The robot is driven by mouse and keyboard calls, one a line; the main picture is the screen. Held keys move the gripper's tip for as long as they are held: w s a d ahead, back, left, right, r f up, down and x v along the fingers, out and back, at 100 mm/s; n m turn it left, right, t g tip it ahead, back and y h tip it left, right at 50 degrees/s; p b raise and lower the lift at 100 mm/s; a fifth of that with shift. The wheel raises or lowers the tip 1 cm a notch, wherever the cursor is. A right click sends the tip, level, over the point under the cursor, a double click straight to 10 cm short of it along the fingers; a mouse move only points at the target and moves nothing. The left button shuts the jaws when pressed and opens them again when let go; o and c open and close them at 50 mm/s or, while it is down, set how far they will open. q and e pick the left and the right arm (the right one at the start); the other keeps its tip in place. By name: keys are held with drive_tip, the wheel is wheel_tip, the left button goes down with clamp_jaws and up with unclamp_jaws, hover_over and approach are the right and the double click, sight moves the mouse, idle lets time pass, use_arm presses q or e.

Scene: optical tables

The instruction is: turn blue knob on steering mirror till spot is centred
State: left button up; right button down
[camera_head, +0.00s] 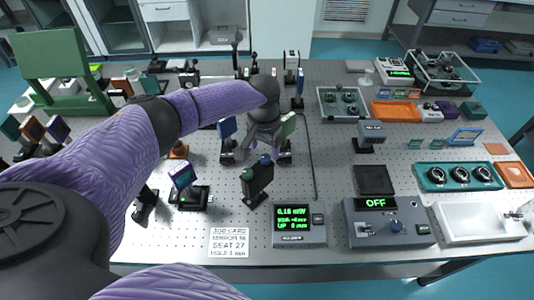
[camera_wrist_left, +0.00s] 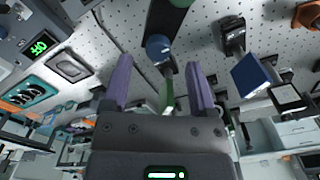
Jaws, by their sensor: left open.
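A black upright block (camera_head: 258,186), which looks like the steering mirror's mount, stands on the table in the head view. A blue knob (camera_head: 265,160) and a green knob (camera_head: 247,174) sit on its top. My left gripper (camera_head: 263,148) points down just behind the blue knob, its fingers partly hidden. In the left wrist view, the gripper (camera_wrist_left: 158,65) is open and empty; the blue knob (camera_wrist_left: 158,46) shows between and slightly beyond the fingertips. I cannot tell if a finger touches it. No light spot can be made out. My right gripper is not in view.
A green-lettered readout (camera_head: 299,225) stands in front, beside a grey control box reading OFF (camera_head: 388,222). Plates and optics crowd around the gripper. Bare perforated table lies to the right of the block.

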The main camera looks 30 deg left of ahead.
sight(266, 157)
use_arm(q)
drive_tip(key=f, duration=0.3)
drive_tip(key=shift+w+d+f+b, duration=0.1)
drive_tip(key=shift+w+f+b, duration=0.1)
drive_tip(key=shift+b, duration=0.1)
drive_tip(key=shift+s+f, duration=0.1)
drive_tip(key=shift+f, duration=0.05)
drive_tip(key=shift+c, duration=0.2)
clamp_jaws()
